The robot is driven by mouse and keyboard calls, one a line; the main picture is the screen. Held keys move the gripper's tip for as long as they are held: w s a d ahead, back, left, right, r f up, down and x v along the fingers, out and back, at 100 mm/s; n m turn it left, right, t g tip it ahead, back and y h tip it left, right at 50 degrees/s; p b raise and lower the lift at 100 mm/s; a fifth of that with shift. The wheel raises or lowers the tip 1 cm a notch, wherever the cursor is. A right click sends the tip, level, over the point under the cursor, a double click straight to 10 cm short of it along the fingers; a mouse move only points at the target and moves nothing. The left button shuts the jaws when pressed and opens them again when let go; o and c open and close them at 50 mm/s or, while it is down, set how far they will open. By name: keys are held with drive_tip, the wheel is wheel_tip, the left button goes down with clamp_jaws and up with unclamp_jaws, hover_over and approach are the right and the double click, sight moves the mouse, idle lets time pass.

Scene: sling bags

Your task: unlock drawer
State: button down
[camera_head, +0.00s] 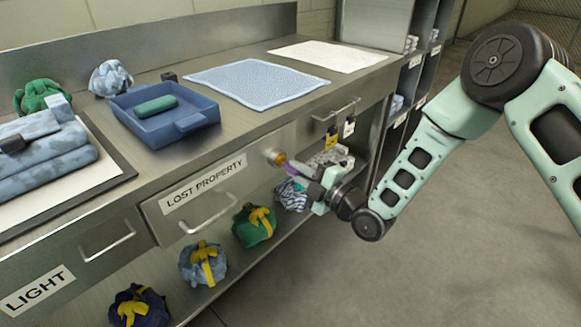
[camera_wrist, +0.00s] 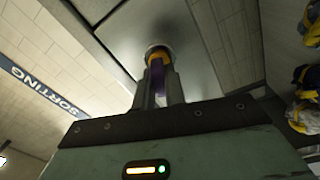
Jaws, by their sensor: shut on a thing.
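The steel drawer (camera_head: 220,198) labelled LOST PROPERTY is closed, flush in the counter front. Its round lock (camera_head: 273,156) sits near the drawer's upper right corner. My gripper (camera_head: 297,174) is at the lock, shut on a key whose purple part shows between the fingers. In the wrist view the purple key (camera_wrist: 157,78) is between my fingers, and its tip meets the yellow and steel lock (camera_wrist: 158,54). How deep the key sits in the lock is hidden. The drawer's bar handle (camera_head: 208,215) is left of and below my gripper.
Bundles with yellow ties, such as a green one (camera_head: 254,226), lie on the shelf below. A blue tray (camera_head: 163,115) with a green roll and a blue cloth (camera_head: 257,82) are on the counter. Padlocks (camera_head: 349,128) hang at the drawer to the right. The floor at right is clear.

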drive_tip(key=m, duration=0.3)
drive_tip(key=shift+m, duration=0.4)
drive_tip(key=m, duration=0.3)
drive_tip(key=shift+m, duration=0.3)
drive_tip(key=m, duration=0.4)
